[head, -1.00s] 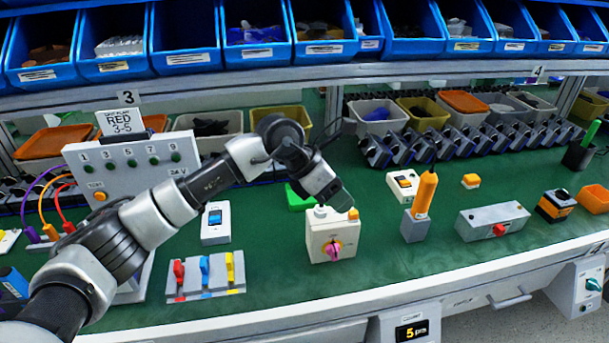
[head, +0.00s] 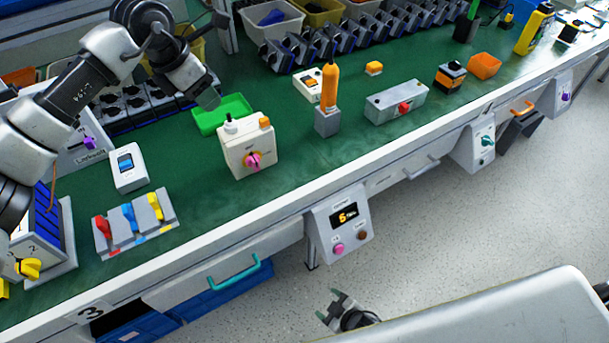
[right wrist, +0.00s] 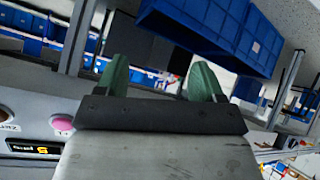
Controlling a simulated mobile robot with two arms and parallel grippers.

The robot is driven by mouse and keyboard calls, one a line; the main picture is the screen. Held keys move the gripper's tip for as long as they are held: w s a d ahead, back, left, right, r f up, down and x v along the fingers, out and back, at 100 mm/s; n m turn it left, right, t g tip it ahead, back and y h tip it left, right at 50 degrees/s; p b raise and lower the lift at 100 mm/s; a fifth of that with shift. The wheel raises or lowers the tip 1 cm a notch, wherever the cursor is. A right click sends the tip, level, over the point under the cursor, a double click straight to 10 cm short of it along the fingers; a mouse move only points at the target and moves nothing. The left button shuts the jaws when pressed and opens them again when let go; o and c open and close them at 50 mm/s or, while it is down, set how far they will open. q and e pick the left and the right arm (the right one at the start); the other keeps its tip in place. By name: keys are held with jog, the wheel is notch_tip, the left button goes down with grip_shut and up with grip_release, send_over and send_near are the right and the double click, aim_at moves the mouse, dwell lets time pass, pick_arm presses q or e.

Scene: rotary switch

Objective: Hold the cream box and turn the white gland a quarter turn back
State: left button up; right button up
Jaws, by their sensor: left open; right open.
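The cream box (head: 247,152) stands upright on the green bench top, with a pink knob (head: 253,161) on its front. The white gland (head: 230,123) stands on its top at the left, beside an orange block (head: 264,122). My left gripper (head: 208,98) is open, above and behind the box to the left, apart from it. My right gripper (head: 336,303) is open and empty, low over the floor in front of the bench. Its green fingertips spread apart in the right wrist view (right wrist: 160,82), with nothing between them.
A green tray (head: 222,114) lies behind the box. An orange-handled tool in a grey block (head: 328,118) stands to its right, a red-blue-yellow switch block (head: 135,222) to its left. A control panel (head: 343,225) hangs on the bench front. The bench is clear before the box.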

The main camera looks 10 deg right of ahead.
jog(key=w+a+r+n+y, duration=0.2)
jog(key=a+r+n+y, duration=0.25)
jog(key=r, duration=0.35)
jog(key=w+a+r+n+g+y, duration=0.1)
jog(key=w+a+r+n+y, duration=0.1)
jog(key=a+r+n+y, duration=0.5)
jog(key=w+a+r+n+y, duration=0.1)
jog(key=a+r, duration=0.4)
jog(key=r, duration=0.5)
jog(key=w+d+r+m+t+h, duration=0.1)
jog(key=w+d+r+t, duration=0.2)
jog(key=w+d+r, duration=0.5)
jog(key=w+d+r+m+t+h, duration=0.1)
jog(key=w+d+r+m+t, duration=0.3)
jog(key=r, duration=0.6)
jog(key=n+g, duration=0.6)
jog(key=n, duration=0.7)
send_near(256, 167)
jog(key=shift+d+y, duration=0.45)
jog(key=shift+d, duration=0.15)
jog(key=shift+a+f+n, duration=0.1)
jog(key=shift+f+n, duration=0.1)
jog(key=shift+n, duration=0.05)
jog(key=shift+w+a+g, duration=0.1)
jog(key=shift+a+g, duration=0.2)
jog(key=x, duration=1)
jog(key=shift+d, duration=0.1)
